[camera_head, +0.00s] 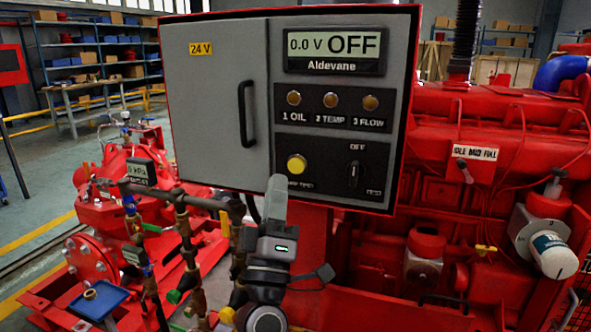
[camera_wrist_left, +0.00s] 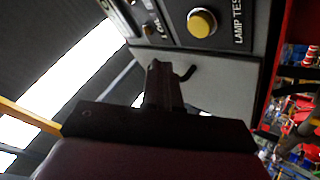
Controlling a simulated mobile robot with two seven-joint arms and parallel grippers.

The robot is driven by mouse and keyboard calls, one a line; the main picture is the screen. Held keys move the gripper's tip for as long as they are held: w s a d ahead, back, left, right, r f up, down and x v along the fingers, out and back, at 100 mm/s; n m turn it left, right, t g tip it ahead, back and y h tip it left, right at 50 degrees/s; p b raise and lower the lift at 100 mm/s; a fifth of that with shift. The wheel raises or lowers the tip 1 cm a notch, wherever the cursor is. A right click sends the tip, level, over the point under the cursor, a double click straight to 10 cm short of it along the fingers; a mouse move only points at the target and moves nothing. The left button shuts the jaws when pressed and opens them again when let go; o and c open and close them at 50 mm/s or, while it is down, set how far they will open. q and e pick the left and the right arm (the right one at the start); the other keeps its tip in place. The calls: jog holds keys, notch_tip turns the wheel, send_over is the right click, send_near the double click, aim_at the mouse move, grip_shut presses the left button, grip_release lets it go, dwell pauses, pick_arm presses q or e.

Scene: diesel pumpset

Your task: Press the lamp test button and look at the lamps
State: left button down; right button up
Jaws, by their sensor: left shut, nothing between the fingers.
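The yellow round lamp test button (camera_head: 296,164) is on the lower dark panel of the grey control box (camera_head: 225,60). In the left wrist view the button (camera_wrist_left: 202,22) shows large at the top, beside its "LAMP TEST" label. Three lamps, 1 OIL (camera_head: 293,98), 2 TEMP (camera_head: 331,100) and 3 FLOW (camera_head: 370,103), sit in a row above and look dull amber. The display (camera_head: 335,43) reads 0.0 V OFF. My left gripper (camera_head: 277,182) is shut and empty, just below and left of the button in the head view. In the wrist view its fingertips (camera_wrist_left: 157,68) appear apart from the button.
A rotary switch (camera_head: 353,174) is right of the button, and a door handle (camera_head: 246,112) is to its left. Pipes and valves (camera_head: 183,225) stand below the box. The red engine (camera_head: 480,130) fills the right side.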

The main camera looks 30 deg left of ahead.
aim_at(296, 166)
pick_arm(q)
jog(key=shift+w+a+b, duration=0.1)
jog(key=shift+w+a, duration=0.1)
jog(key=shift+w, duration=0.6)
jog(key=shift+w+a+b, duration=0.15)
jog(key=shift+w, duration=0.6)
jog(key=shift+w+a+b, duration=0.1)
jog(key=shift+w+a, duration=0.1)
jog(key=shift+w, duration=0.6)
jog(key=shift+w, duration=0.1)
jog(key=shift+w+a, duration=0.1)
jog(key=shift+w, duration=0.2)
jog(key=shift+w+a, duration=0.1)
jog(key=shift+w, duration=0.3)
dwell(0.8)
jog(key=shift+s, duration=0.1)
jog(key=shift+s+d+p, duration=0.2)
jog(key=shift+s+p, duration=0.1)
jog(key=shift+s, duration=0.45)
jog(key=shift+s, duration=0.1)
